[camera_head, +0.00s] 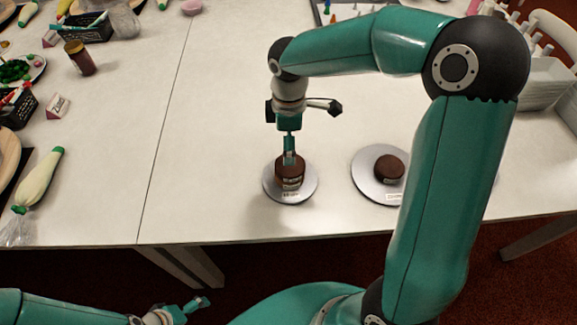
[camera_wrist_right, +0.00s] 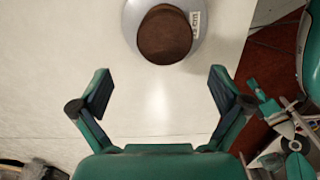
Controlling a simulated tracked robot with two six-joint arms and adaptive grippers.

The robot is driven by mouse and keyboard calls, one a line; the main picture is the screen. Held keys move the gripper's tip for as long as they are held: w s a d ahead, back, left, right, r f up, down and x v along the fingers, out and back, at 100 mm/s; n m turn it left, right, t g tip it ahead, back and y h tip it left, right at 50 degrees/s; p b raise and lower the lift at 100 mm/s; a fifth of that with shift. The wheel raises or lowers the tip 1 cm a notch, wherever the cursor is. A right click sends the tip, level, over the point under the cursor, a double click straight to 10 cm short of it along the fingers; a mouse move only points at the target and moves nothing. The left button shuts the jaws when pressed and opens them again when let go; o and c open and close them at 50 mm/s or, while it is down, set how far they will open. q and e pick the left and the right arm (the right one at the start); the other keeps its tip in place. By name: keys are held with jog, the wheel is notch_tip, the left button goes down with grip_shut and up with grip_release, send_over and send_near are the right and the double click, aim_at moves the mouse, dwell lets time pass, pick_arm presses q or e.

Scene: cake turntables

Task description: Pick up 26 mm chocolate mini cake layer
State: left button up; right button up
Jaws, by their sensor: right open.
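A dark brown round cake layer (camera_head: 289,178) sits on a small pale turntable (camera_head: 307,187) in the head view, with small lettering on its side that I cannot read. A second, lower-looking brown layer (camera_head: 389,168) sits on a larger turntable (camera_head: 365,181) to the right. I cannot tell which is 26 mm. My right gripper (camera_head: 289,155) points down at the left layer, its tips overlapping that layer's top in the picture. In the right wrist view my right gripper (camera_wrist_right: 162,88) is open and empty, with a brown layer (camera_wrist_right: 165,35) beyond its fingertips. My left gripper (camera_head: 188,305) is low at the front, off the table.
White bins (camera_head: 545,85) are at the back right. The table between the piping bag and the left turntable is clear. The table's front edge (camera_head: 220,243) is near.

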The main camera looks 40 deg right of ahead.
aim_at(290, 167)
jog(key=shift+s+a+f, duration=0.1)
jog(key=shift+s+f, duration=0.05)
jog(key=shift+f, duration=1.8)
jog(key=shift+s+a+f, duration=0.1)
jog(key=shift+f, duration=1.8)
jog(key=c, duration=0.9)
